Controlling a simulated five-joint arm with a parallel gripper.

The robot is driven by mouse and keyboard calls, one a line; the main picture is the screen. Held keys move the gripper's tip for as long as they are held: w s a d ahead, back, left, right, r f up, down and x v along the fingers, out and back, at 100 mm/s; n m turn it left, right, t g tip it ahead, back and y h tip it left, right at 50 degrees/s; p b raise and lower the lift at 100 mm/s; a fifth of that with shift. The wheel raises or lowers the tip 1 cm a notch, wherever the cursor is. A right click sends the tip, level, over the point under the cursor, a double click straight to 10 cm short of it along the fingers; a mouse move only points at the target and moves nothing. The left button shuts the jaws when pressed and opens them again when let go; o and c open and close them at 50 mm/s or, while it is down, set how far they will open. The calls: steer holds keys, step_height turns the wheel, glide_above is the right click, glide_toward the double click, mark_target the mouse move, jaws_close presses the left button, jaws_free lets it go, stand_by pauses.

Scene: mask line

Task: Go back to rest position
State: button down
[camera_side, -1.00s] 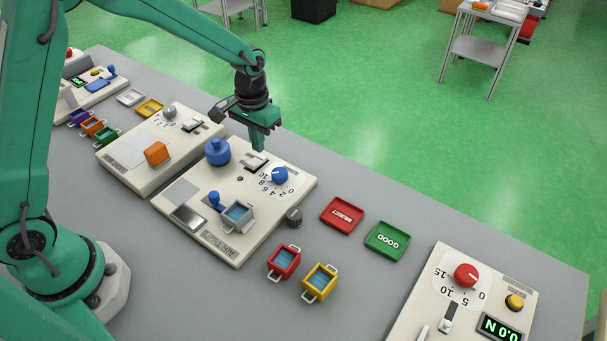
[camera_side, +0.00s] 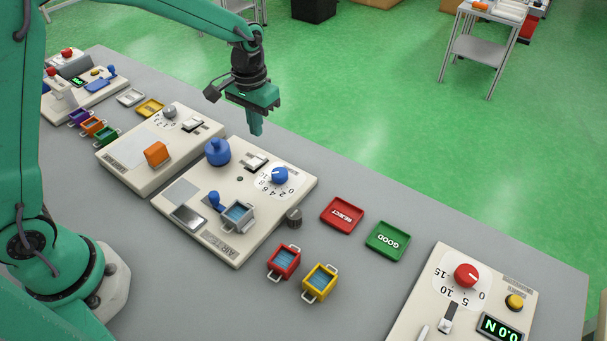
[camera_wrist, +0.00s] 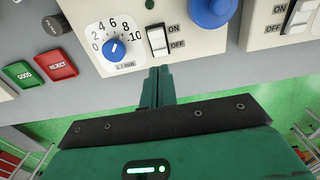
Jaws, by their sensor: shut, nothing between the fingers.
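My gripper (camera_side: 255,127) is shut and empty. It hangs in the air above the back edge of the middle cream station (camera_side: 270,215) in the side view, pointing down and apart from everything. In the wrist view my gripper (camera_wrist: 157,75) shows its closed fingers just off the station's edge, near the white on/off switch (camera_wrist: 158,40). The blue dial (camera_wrist: 114,49) and part of the large blue knob (camera_wrist: 210,8) also show there.
A red REJECT tray (camera_side: 342,215) and a green GOOD tray (camera_side: 388,240) lie right of the station. A red bin (camera_side: 284,261) and a yellow bin (camera_side: 320,282) stand in front. Another station with a red dial (camera_side: 466,276) is at the right. Air above the table is clear.

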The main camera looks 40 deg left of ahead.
steer(key=shift+r, duration=0.1)
steer(key=s+a+r+t, duration=0.3)
steer(key=s+r, duration=0.6)
steer(key=r, duration=0.2)
steer(key=s+a+r+t, duration=0.1)
steer(key=s, duration=0.5)
steer(key=s+a+r+t, duration=0.1)
steer(key=s+r, duration=0.1)
steer(key=s, duration=0.5)
steer(key=shift+s+a+t, duration=0.2)
steer(key=shift+a+t, duration=0.1)
steer(key=shift+a, duration=0.1)
